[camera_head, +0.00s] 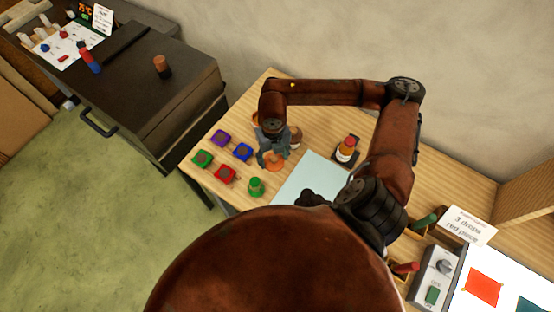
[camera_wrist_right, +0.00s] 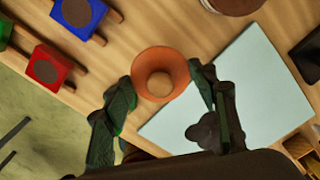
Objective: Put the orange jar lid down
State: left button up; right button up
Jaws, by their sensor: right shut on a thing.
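The orange jar lid (camera_wrist_right: 160,70) is a round, bowl-like piece with a paler round centre. It is between the fingertips of my right gripper (camera_wrist_right: 160,92) in the wrist view. In the head view the lid (camera_head: 273,161) shows below my right gripper (camera_head: 272,154), over the wooden table near the pale blue sheet. My right gripper is shut on the lid. I cannot tell whether the lid touches the table. A brownish jar (camera_head: 295,138) stands just behind the gripper, partly hidden. My left gripper is not in view.
Purple (camera_head: 220,138), blue (camera_head: 242,152), green (camera_head: 202,158) and red (camera_head: 225,174) holders lie left of the gripper. A green-topped piece (camera_head: 256,187) is in front. The pale blue sheet (camera_head: 312,178) looks clear.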

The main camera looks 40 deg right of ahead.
aim_at(277, 160)
jog(key=shift+w+d+f, duration=0.2)
jog(key=shift+d+f, duration=0.3)
jog(key=shift+f, duration=0.1)
jog(key=shift+w+d+f, duration=0.15)
jog(key=shift+d+f, duration=0.3)
jog(key=shift+f, duration=0.15)
jog(key=shift+d+f, duration=0.15)
jog(key=shift+f, duration=1.55)
jog(key=shift+f, duration=0.15)
jog(key=o, duration=1)
jog(key=shift+o, duration=0.2)
notch_tip(277, 160, up, 12)
jog(key=shift+r, duration=0.2)
